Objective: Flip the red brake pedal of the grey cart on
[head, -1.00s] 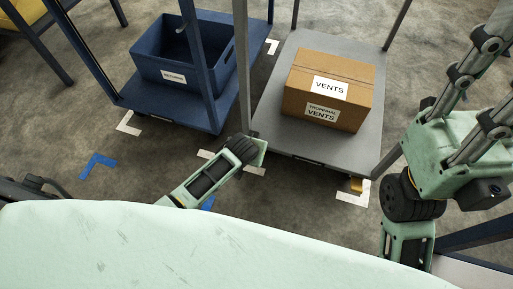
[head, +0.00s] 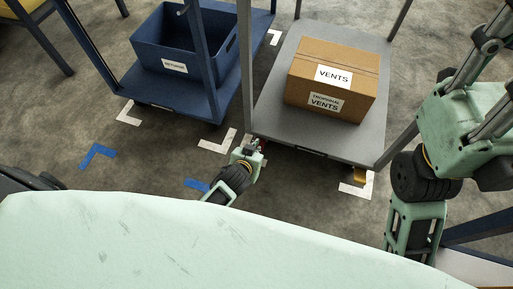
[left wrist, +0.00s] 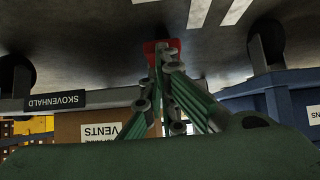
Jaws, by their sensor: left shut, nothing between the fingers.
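The grey cart (head: 270,122) carries a cardboard box. The red brake pedal (left wrist: 152,46) shows in the left wrist view, low at the cart's wheels. My left gripper (left wrist: 160,62) is shut and empty, its fingertips at the pedal and partly covering it. I cannot tell whether they touch it. In the head view my left gripper (head: 257,152) is low at the cart's front left corner, and only a speck of red shows there. My right gripper's palm and links (head: 455,125) are at the right edge; its fingertips are out of frame.
The box labelled VENTS (head: 345,75) sits on the grey cart. A blue cart (head: 180,108) with a blue bin (head: 160,50) stands to the left. White and blue corner marks (head: 98,155) lie on the floor.

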